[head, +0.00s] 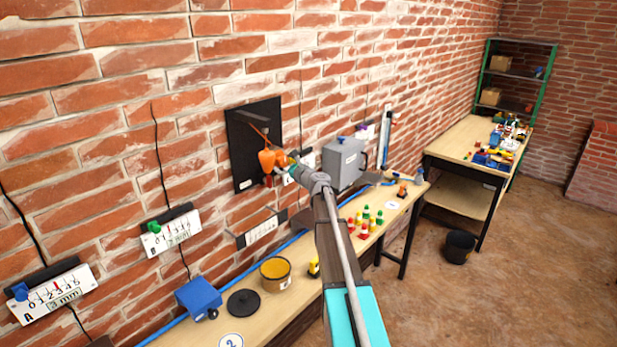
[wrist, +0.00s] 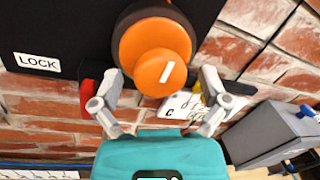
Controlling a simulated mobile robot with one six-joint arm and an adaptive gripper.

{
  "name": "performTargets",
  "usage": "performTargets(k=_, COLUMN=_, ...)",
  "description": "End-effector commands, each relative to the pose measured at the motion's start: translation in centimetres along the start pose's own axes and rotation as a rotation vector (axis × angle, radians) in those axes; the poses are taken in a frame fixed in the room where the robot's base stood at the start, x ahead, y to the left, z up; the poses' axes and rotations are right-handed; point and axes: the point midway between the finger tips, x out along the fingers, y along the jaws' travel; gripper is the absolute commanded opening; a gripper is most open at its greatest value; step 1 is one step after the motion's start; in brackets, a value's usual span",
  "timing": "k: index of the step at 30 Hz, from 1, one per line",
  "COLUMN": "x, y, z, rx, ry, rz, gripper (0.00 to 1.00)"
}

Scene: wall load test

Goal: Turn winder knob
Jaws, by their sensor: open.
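The winder knob (wrist: 155,60) is orange, with a smaller round front part that carries a short white mark tilted up to the right. It sits on a black panel (wrist: 60,30) with a white LOCK label (wrist: 37,63) to its left. In the head view the orange knob (head: 266,157) shows on the black wall panel (head: 243,125). My gripper (wrist: 160,76) is open, its two grey fingers spread on either side of the knob's lower part. I see no clear contact. In the head view my gripper (head: 284,168) is at the knob, partly hidden.
A grey box (head: 343,163) is on the wall right of the panel. A bench (head: 330,290) below holds a yellow pot (head: 275,273), a blue box (head: 198,298) and several small coloured pieces. Gauges A (head: 55,293) and B (head: 170,233) hang at left. The floor at right is mostly clear.

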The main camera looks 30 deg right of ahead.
Motion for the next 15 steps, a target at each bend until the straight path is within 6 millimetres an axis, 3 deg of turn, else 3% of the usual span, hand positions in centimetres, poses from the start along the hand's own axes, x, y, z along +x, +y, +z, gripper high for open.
performTargets(k=15, x=0.0, y=0.06, z=0.12, rx=0.293, ry=0.042, rz=-0.007, gripper=0.95)
